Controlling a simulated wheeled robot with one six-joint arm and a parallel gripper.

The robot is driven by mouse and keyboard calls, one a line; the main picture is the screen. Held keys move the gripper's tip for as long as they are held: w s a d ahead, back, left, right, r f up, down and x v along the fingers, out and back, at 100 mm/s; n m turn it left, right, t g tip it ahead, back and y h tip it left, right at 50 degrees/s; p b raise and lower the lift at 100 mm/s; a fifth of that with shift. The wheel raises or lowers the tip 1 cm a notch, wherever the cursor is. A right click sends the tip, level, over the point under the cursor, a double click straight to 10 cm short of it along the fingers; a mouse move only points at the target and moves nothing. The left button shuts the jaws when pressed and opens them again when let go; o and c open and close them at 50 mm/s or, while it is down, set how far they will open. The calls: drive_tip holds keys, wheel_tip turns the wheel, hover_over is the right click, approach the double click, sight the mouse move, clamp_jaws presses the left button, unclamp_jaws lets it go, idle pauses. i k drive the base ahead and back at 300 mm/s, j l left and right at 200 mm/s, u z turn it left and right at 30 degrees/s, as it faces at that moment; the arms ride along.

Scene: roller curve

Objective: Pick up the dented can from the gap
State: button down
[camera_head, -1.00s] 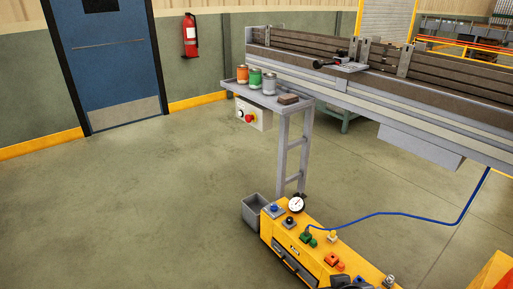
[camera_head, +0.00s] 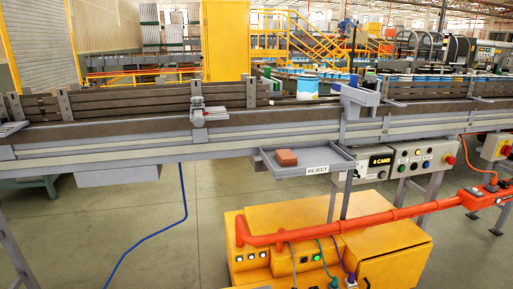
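A blue and white can (camera_head: 307,88) stands at the far side of the conveyor, just left of a grey bracket. I cannot tell from here whether it is dented. The side rail is broken near it, around the middle of the line, but the bottom of any gap is hidden by the front rail. No other single can shows clearly there. I cannot make out my gripper or its fingers in this view.
The conveyor (camera_head: 120,133) crosses the whole view. A grey REJECT tray (camera_head: 328,168) with a brown block (camera_head: 286,157) sticks out in front. Below stand a yellow cabinet (camera_head: 385,248) and an orange bar (camera_head: 350,224). A blue hose (camera_head: 184,205) trails over open floor on the left.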

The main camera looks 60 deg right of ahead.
sight(307, 84)
drive_tip(key=z, duration=2.4)
